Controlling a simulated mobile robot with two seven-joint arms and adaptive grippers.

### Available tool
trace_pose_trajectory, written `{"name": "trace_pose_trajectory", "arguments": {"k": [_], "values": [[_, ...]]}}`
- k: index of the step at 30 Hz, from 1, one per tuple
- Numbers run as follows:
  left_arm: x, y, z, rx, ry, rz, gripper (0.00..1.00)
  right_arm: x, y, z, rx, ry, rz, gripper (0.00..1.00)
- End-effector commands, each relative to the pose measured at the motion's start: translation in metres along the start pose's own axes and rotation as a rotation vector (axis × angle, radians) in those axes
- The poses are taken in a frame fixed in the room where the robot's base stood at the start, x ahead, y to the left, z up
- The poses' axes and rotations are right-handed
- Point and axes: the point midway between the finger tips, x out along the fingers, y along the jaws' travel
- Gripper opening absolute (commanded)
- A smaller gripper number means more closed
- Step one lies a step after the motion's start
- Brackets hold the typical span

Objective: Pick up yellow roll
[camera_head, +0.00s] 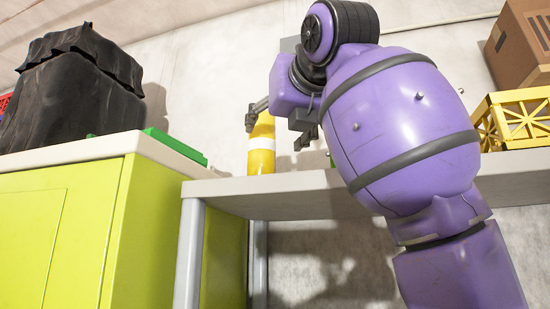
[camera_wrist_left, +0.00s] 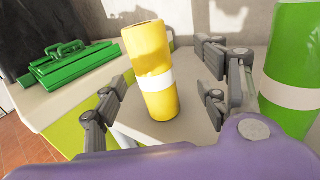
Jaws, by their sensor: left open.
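The yellow roll (camera_head: 261,162), with a white band round its middle, stands upright on the grey shelf table (camera_head: 235,190) near its left end. It also shows in the left wrist view (camera_wrist_left: 148,48), between the fingers. My left gripper (camera_head: 277,128) is open, with one finger on each side of the roll's upper part in the head view. In the left wrist view the gripper (camera_wrist_left: 158,100) shows a gap between each finger and the roll. Contact is not visible. My right gripper is not in view.
A green roll (camera_wrist_left: 293,55) with a pale band stands close right of the gripper. A green toolbox (camera_wrist_left: 75,65) lies on the lime cabinet (camera_head: 60,215) at left, near a black bag (camera_head: 75,95). A yellow crate (camera_head: 515,118) and cardboard box (camera_head: 520,45) are at right.

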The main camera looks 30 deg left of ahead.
Motion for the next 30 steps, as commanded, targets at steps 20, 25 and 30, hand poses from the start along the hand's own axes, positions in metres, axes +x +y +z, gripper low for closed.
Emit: {"name": "trace_pose_trajectory", "arguments": {"k": [20, 25, 30], "values": [[0.074, 0.003, -0.006, -0.002, -0.002, 0.002, 0.67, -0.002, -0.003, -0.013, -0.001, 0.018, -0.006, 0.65], [0.075, 0.001, -0.007, -0.001, -0.002, 0.001, 0.67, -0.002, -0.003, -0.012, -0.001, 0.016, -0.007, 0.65], [0.075, 0.001, -0.008, 0.000, -0.001, 0.002, 0.48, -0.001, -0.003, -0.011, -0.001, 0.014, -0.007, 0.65]]}}
